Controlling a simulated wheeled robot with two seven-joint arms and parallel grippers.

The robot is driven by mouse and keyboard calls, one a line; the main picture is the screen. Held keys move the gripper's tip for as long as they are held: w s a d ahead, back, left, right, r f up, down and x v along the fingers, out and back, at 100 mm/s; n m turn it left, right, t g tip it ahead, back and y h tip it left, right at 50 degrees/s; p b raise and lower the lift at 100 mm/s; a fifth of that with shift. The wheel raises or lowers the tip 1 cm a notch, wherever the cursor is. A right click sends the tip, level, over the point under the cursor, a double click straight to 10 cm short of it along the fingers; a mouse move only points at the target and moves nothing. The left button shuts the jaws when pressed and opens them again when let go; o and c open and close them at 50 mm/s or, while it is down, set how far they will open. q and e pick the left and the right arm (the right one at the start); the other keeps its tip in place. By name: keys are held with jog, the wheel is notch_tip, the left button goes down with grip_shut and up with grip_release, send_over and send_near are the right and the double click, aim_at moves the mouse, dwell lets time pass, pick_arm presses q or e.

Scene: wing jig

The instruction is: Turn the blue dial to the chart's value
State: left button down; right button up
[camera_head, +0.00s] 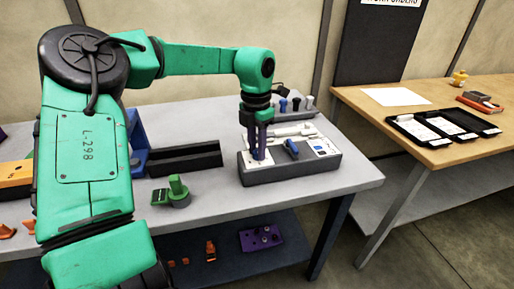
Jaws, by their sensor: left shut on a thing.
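A dark grey box (290,174) with a sloped white top panel (322,146) stands on the grey workbench. A blue dial (291,149) with a lever-like grip sits near the middle of the panel, just right of my left gripper and apart from it. My left gripper (258,154) points down at the left part of the panel. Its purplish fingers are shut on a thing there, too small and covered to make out. The dial's setting is too small to read. I cannot make out a readable chart. My right gripper is out of view.
Behind the box are white parts and several small knobs (296,104). A black open bin (185,160) and a green part (177,190) lie to its left. A wooden table (470,100) at right holds black trays (410,128) and a white sheet (396,97).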

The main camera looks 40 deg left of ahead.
aim_at(256, 151)
pick_arm(q)
jog(key=c, duration=0.6)
grip_release()
notch_tip(256, 151, up, 15)
jog(key=p, duration=0.1)
jog(key=shift+f, duration=0.15)
jog(key=shift+a, duration=0.1)
